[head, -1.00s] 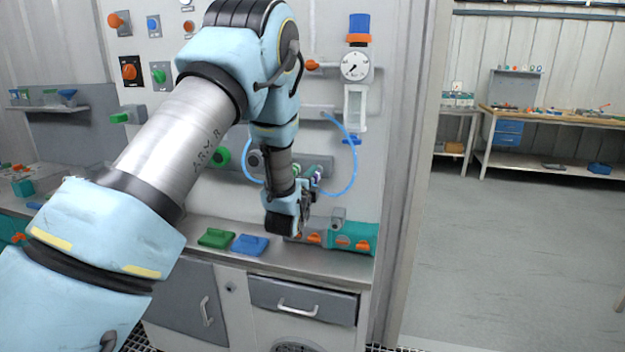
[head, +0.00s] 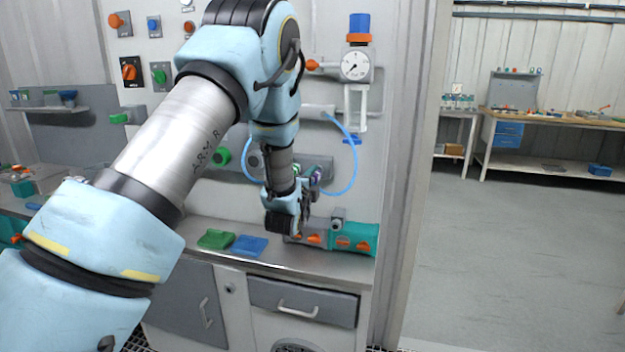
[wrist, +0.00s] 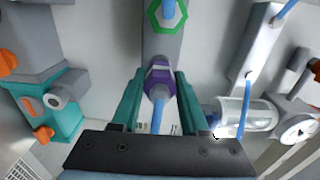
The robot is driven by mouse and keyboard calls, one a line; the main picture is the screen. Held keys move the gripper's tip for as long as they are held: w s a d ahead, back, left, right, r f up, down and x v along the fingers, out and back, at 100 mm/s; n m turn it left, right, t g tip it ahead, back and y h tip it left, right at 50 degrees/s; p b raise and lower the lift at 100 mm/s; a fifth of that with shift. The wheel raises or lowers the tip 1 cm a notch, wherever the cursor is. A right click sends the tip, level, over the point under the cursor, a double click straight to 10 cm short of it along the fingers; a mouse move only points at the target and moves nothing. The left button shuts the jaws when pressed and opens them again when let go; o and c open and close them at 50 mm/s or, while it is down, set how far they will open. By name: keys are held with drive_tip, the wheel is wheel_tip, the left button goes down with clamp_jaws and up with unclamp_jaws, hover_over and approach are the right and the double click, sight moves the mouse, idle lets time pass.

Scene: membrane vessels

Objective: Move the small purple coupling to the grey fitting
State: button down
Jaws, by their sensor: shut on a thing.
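The small purple coupling (wrist: 160,80) sits between the teal fingers of my gripper (wrist: 157,76) in the wrist view, with a blue hose running from it toward me. My gripper is shut on it. In the head view my gripper (head: 312,188) is in front of the wall panel, and a little of the purple coupling (head: 318,173) shows beside it. Straight beyond the coupling in the wrist view is a grey fitting body (wrist: 160,42) with a green hexagonal ring (wrist: 168,12) around a blue centre. I cannot tell whether the coupling touches the grey body.
A teal and grey unit with orange levers (head: 350,238) stands on the counter below my gripper. A blue hose (head: 354,165) loops to the right. A gauge (head: 355,66) hangs above it. Green (head: 215,239) and blue (head: 249,245) blocks lie on the counter.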

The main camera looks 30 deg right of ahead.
drive_tip(key=shift+w+d, duration=0.35)
drive_tip(key=shift+c, duration=1.7)
unclamp_jaws()
drive_tip(key=shift+a+b, duration=0.1)
drive_tip(key=shift+b, duration=0.2)
drive_tip(key=b+v, duration=0.4)
drive_tip(key=v, duration=0.6)
drive_tip(key=shift+s+a, duration=0.2)
drive_tip(key=shift+s, duration=0.1)
